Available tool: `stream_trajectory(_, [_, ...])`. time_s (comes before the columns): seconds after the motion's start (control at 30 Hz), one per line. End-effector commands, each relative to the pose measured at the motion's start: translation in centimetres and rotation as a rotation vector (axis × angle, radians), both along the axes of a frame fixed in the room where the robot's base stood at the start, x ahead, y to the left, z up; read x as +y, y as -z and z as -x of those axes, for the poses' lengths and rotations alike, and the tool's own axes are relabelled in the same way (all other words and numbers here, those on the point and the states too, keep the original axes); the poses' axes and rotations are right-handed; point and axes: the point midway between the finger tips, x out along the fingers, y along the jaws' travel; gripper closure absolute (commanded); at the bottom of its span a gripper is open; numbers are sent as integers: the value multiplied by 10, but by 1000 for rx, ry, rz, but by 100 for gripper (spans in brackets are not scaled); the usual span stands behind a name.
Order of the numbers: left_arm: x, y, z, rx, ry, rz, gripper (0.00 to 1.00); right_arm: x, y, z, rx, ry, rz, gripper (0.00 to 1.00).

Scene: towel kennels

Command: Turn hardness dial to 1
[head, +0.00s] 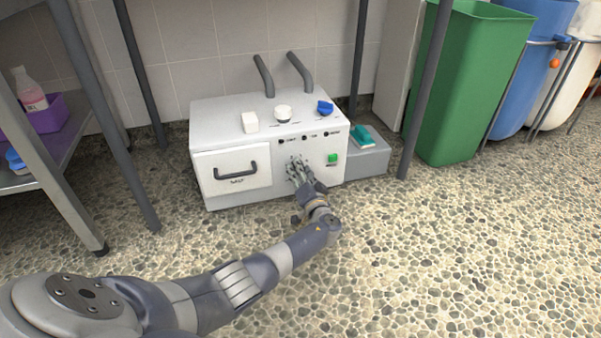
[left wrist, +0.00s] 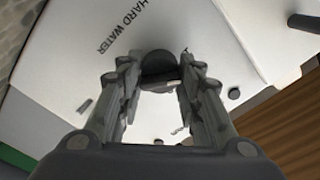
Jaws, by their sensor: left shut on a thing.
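The white box-shaped machine (head: 232,118) stands on the pebbled floor against the tiled wall. The hardness dial, a dark round knob (left wrist: 160,64), is on its front panel beside the printed words HARD WATER, which appear tilted in the left wrist view. My left gripper (head: 296,166) is at the lower middle of the front panel, its fingers shut on the knob from both sides. In the head view the fingers hide the knob. The dial's pointer and number marks are too small or hidden to read. My right gripper is not in view.
The machine has a drawer handle (head: 236,170), a green button (head: 332,158) and two grey pipes behind. Table legs stand either side; a green bin (head: 465,80) is at right. The front floor is open.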

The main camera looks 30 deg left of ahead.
Motion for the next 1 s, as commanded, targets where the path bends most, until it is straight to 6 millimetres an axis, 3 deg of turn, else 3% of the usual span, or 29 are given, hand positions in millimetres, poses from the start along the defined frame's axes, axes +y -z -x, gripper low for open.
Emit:
stream_trajectory(0.43, [1, 0, 0, -203, -1, 174, 91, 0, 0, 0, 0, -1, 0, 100])
stream_trajectory(1.0, [1, 0, 0, -244, -1, 210, 91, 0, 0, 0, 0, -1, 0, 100])
